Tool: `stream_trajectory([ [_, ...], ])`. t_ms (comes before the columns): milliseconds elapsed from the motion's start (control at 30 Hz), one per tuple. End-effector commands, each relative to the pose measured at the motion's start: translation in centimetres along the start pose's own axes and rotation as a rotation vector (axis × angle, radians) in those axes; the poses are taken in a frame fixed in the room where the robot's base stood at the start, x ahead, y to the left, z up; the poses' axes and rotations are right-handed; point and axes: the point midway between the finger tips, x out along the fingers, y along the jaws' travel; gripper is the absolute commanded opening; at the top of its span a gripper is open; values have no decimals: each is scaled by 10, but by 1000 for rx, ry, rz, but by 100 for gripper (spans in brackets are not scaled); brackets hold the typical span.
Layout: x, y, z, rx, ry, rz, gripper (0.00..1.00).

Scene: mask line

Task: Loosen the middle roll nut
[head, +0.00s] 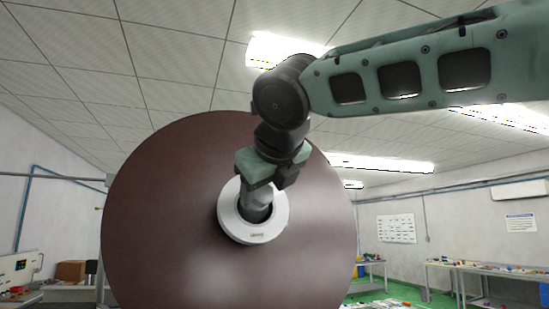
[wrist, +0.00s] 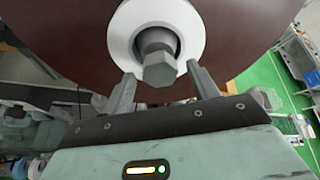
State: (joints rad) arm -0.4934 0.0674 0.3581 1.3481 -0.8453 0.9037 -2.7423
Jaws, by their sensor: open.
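A large dark brown roll (head: 160,220) faces me in the head view, with a white ring-shaped core (head: 262,236) at its centre. The grey hexagonal nut (wrist: 158,66) sits in the middle of the white ring (wrist: 190,22) in the wrist view. My gripper (wrist: 160,82) is open, with one finger on each side of the nut's outer end. Gaps show between the nut and both fingers. In the head view my gripper (head: 262,190) is in front of the ring and hides part of it and of the nut.
Benches with small items (head: 480,268) stand along the right wall, over a green floor (head: 385,293). A cardboard box (head: 70,270) and a panel (head: 22,266) are at the left.

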Motion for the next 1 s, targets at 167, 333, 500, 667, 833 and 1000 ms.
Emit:
stream_trajectory([
  [167, -35, 2, -2, 2, -7, 1, 59],
  [333, -76, 2, -2, 2, -6, 2, 59],
  [500, -115, 2, -2, 1, -5, 3, 59],
  [667, -143, 1, -1, 1, -2, 3, 59],
  [833, -160, 1, -1, 1, 0, 2, 59],
  [1000, -164, 1, -1, 0, 1, 2, 59],
])
